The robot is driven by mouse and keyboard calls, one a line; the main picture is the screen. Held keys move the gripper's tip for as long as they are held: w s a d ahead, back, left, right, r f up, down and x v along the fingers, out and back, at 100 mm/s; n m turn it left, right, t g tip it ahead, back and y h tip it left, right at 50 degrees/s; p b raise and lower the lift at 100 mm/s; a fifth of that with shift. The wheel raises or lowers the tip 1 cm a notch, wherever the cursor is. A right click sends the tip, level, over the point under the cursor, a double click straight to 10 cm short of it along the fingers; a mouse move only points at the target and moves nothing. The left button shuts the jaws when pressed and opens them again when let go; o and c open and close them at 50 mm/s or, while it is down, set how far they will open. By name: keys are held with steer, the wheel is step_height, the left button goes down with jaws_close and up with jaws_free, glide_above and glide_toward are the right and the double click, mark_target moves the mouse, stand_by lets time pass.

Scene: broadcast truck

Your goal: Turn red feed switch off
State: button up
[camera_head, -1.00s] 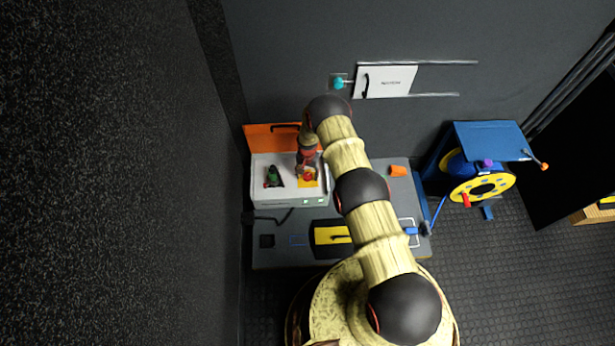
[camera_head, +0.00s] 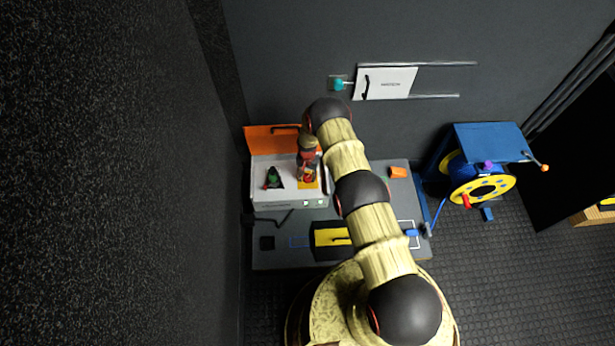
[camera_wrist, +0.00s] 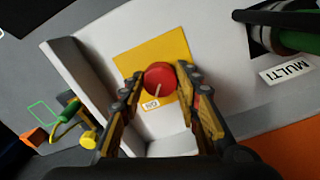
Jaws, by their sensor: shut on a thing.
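The red feed switch is a round red knob (camera_wrist: 160,77) with a pale pointer line, on a yellow plate (camera_wrist: 126,62) with a small white label below it. It also shows as a red spot on the white box in the head view (camera_head: 309,178). My gripper (camera_wrist: 160,84) is shut on the knob, with one finger on each side of it. In the head view my gripper hangs over the box's right part and partly hides the yellow plate.
A green switch (camera_head: 274,178) stands on the same white box (camera_head: 275,204), left of the knob. An orange lid (camera_head: 262,139) stands up behind it. An orange block (camera_head: 398,172) lies on the bench to the right. A cable reel (camera_head: 482,187) is farther right.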

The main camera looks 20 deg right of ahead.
steer(key=shift+c, duration=0.8)
steer(key=n, duration=0.3)
steer(key=shift+n, duration=0.4)
steer(key=n, duration=0.4)
steer(key=shift+n, duration=0.3)
steer(key=n, duration=0.4)
steer(key=shift+d, duration=0.1)
steer(key=shift+n, duration=1.7)
steer(key=o, duration=1.2)
steer(key=shift+c, duration=0.2)
